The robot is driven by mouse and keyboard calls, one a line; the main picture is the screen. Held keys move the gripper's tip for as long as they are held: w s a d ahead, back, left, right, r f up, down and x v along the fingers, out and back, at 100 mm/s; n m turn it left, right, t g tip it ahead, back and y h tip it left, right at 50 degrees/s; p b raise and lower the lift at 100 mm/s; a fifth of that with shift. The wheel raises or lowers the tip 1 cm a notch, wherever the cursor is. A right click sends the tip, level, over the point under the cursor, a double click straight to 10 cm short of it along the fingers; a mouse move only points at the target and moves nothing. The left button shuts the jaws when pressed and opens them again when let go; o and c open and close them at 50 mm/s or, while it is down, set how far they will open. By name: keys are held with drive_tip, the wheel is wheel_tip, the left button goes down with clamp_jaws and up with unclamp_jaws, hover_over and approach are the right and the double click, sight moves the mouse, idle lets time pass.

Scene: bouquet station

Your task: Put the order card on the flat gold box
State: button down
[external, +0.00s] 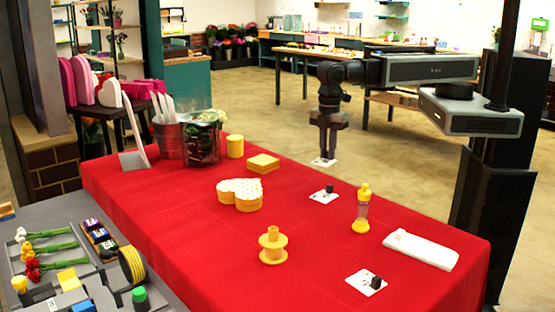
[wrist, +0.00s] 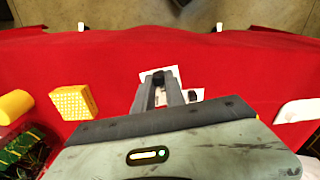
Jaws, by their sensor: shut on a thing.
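My gripper (external: 325,153) points down above the far side of the red table. It is shut on a white order card (external: 322,161) with a dark knob, holding it in the air. In the wrist view my gripper (wrist: 160,90) covers part of the held card (wrist: 171,73). The flat gold box (external: 263,162) lies on the table to the left of my gripper, lower down. It also shows at the left of the wrist view (wrist: 73,102). Its top is bare. Which card the task means cannot be told from the print.
Another knobbed card (external: 318,197) lies on the table below my gripper; a further one (external: 355,278) lies at the front. Also on the table are a heart-shaped box (external: 240,187), yellow spool (external: 273,248), yellow bottle (external: 362,210), white folded item (external: 420,249) and yellow cylinder (external: 235,146).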

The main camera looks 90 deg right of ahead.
drive_tip(key=w+d+r+m+p, duration=0.1)
drive_tip(key=w+d, duration=0.1)
drive_tip(key=d, duration=0.5)
drive_tip(key=w+d+r+m, duration=0.1)
drive_tip(key=w+d+m, duration=0.1)
drive_tip(key=d, duration=0.4)
drive_tip(key=b, duration=0.1)
hover_over(267, 158)
drive_tip(key=shift+s+f, duration=0.25)
drive_tip(key=shift+f, duration=0.2)
drive_tip(key=shift+s+f, duration=0.2)
drive_tip(key=shift+f, duration=0.25)
drive_tip(key=f+b, duration=0.2)
drive_tip(key=b, duration=0.1)
drive_tip(key=f+b, duration=0.1)
drive_tip(key=f, duration=0.1)
drive_tip(key=shift+w+a, duration=0.1)
drive_tip(key=shift+w, duration=0.25)
drive_tip(key=shift+r, duration=0.2)
drive_tip(key=shift+f, duration=0.2)
drive_tip(key=c, duration=1.4)
unclamp_jaws()
drive_tip(key=shift+r, duration=0.1)
